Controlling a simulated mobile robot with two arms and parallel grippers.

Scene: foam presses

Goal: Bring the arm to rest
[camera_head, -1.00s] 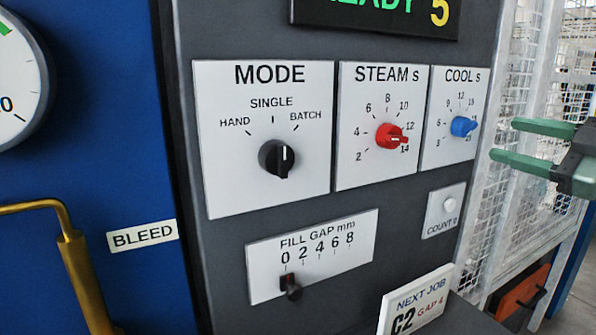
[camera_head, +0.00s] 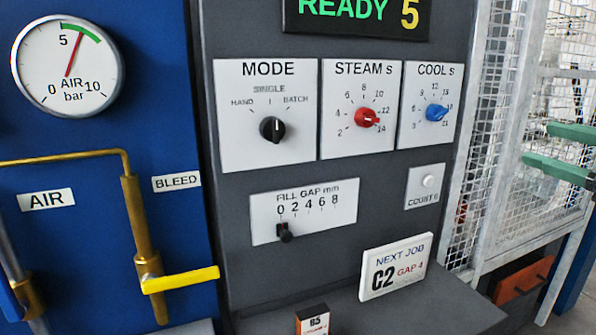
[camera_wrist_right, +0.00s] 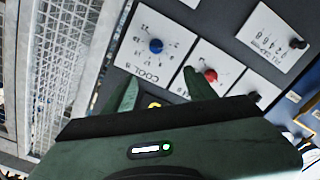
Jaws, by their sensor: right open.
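My right gripper (camera_head: 538,143) shows at the right edge of the head view, its two green fingers apart and empty. It is in front of the mesh fence, to the right of the control panel, and touches nothing that I can see. In the right wrist view its open fingers (camera_wrist_right: 160,76) point towards the panel, with the blue COOL knob (camera_wrist_right: 156,46) and the red STEAM knob (camera_wrist_right: 210,75) beyond. Most of the right arm is out of the head view. My left gripper is not in view.
The panel has a black MODE knob (camera_head: 272,129) upright and a FILL GAP slider (camera_head: 285,232) at 0. A NEXT JOB card (camera_head: 395,267) reads C2, gap 4. A yellow bleed handle (camera_head: 180,280) juts out at left. Mesh fence (camera_head: 500,150) stands right.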

